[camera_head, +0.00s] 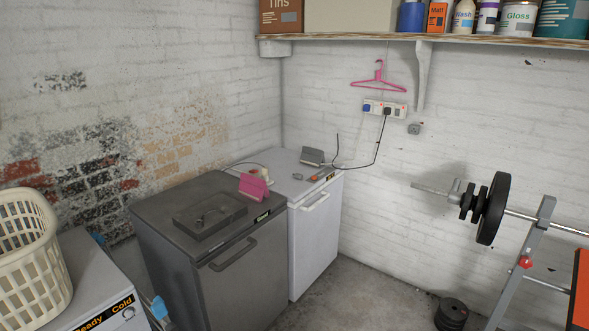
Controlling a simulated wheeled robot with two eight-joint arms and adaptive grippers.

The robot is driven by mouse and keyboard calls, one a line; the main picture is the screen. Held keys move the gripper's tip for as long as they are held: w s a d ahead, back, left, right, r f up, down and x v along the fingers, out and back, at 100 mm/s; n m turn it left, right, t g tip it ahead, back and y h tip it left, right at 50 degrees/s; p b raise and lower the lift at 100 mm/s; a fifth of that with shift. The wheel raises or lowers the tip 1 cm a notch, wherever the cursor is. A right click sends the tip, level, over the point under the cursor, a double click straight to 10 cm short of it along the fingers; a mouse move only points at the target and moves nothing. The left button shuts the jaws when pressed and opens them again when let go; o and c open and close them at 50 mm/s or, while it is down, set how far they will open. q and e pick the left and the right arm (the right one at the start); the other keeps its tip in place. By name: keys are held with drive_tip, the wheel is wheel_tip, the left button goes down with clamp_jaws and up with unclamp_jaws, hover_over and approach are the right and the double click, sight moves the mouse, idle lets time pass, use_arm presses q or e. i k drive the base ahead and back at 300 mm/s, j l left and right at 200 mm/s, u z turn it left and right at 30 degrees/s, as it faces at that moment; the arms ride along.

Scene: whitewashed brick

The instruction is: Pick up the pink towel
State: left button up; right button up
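A small pink item (254,188) stands on the back right part of the dark grey appliance's top (165,203), near the edge beside the white appliance. It has a slanted pink face; I cannot tell whether it is a towel. No other pink cloth shows. A pink hanger (378,82) hangs on the brick wall above the socket and carries nothing. Neither of my grippers is in view.
A cream laundry basket (30,255) stands on a grey-topped unit (92,278) at left. A dark tray (210,214) lies on the grey appliance. A white appliance (318,225) adjoins it. A barbell rack (520,262) stands at right. Some floor (365,295) is clear.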

sight(255, 189)
drive_tip(key=i+l+z, duration=0.1)
drive_tip(key=i+z, duration=0.2)
drive_tip(key=i, duration=0.3)
drive_tip(key=i+z, duration=0.3)
drive_tip(key=i, duration=0.35)
